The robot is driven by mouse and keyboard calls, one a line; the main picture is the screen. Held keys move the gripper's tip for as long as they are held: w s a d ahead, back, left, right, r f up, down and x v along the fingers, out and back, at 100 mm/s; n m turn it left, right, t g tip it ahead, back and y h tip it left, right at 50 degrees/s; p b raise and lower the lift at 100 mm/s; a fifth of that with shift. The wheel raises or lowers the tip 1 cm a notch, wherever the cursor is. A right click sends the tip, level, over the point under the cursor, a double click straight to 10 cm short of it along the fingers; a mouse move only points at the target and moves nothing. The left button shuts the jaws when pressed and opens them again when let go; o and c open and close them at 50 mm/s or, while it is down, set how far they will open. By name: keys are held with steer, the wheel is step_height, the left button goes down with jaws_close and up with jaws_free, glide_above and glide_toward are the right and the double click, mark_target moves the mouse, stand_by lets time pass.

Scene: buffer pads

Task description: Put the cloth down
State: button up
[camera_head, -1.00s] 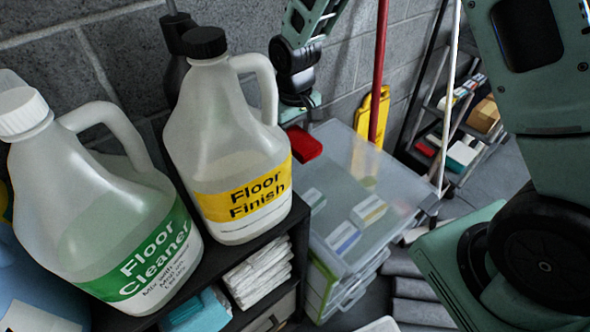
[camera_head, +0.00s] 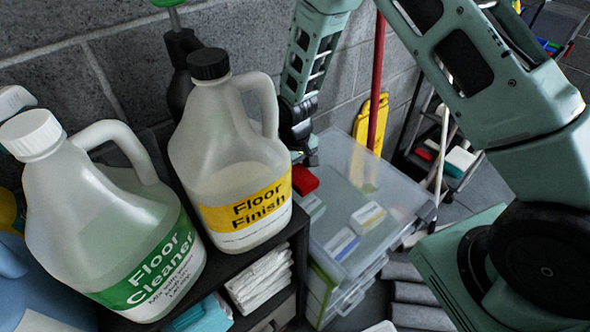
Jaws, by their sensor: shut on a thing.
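A red folded piece, which looks like the cloth (camera_head: 304,180), is at the left end of the clear drawer unit's lid (camera_head: 346,163). My gripper (camera_head: 303,161) is just above it, partly hidden behind the Floor Finish jug, and is shut on it. The fingertips are too small and covered to see clearly. I cannot tell whether the cloth touches the lid or hangs a little above it.
The Floor Finish jug (camera_head: 232,165) and Floor Cleaner jug (camera_head: 105,220) stand on a dark shelf at left. White folded cloths (camera_head: 258,280) lie below. A red pole (camera_head: 377,90) and yellow sign (camera_head: 371,122) stand behind the drawers. The lid's right part is clear.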

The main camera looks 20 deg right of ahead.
steer(key=shift+f, duration=0.25)
steer(key=o, duration=1)
